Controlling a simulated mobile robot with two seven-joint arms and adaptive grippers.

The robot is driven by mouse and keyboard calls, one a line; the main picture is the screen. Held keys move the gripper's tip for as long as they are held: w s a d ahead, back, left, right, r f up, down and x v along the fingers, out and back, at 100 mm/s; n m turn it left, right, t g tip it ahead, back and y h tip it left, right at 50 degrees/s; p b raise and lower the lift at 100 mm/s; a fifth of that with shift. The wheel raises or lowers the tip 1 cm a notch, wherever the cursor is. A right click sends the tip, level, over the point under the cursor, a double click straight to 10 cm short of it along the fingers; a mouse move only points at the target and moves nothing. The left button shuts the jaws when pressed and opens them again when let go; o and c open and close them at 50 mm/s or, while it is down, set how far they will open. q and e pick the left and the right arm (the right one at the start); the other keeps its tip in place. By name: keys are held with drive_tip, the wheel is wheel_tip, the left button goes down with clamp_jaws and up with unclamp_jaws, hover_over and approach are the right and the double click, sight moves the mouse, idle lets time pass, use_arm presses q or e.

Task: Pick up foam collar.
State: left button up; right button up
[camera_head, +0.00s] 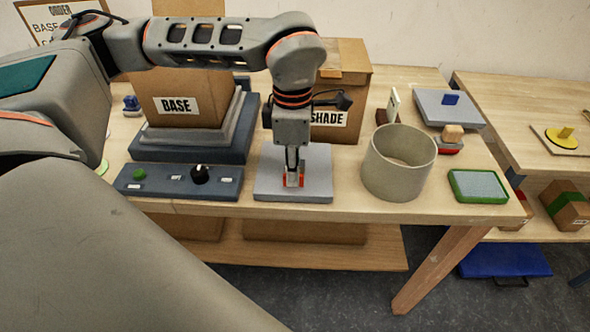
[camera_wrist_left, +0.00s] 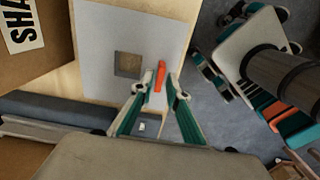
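A flat grey square slab (camera_head: 265,183), which I take to be the foam collar, lies on the table near its front edge. In the left wrist view the slab (camera_wrist_left: 105,35) has a brown square opening and an upright orange tab (camera_wrist_left: 160,75). My left gripper (camera_head: 293,180) points straight down over the slab. In the left wrist view its fingertips (camera_wrist_left: 160,88) stand close on both sides of the orange tab and seem to touch it. The slab looks flat on the table. My right gripper is not in view.
A box marked BASE (camera_head: 180,95) stands left on grey trays. A control panel (camera_head: 180,182) with a black knob lies beside the slab. A box marked SHADE (camera_head: 345,90) stands behind. A round grey container (camera_head: 398,165) and green-rimmed pad (camera_head: 478,187) are right.

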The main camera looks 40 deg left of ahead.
use_arm(q)
wheel_tip(320, 180, down, 2)
clamp_jaws()
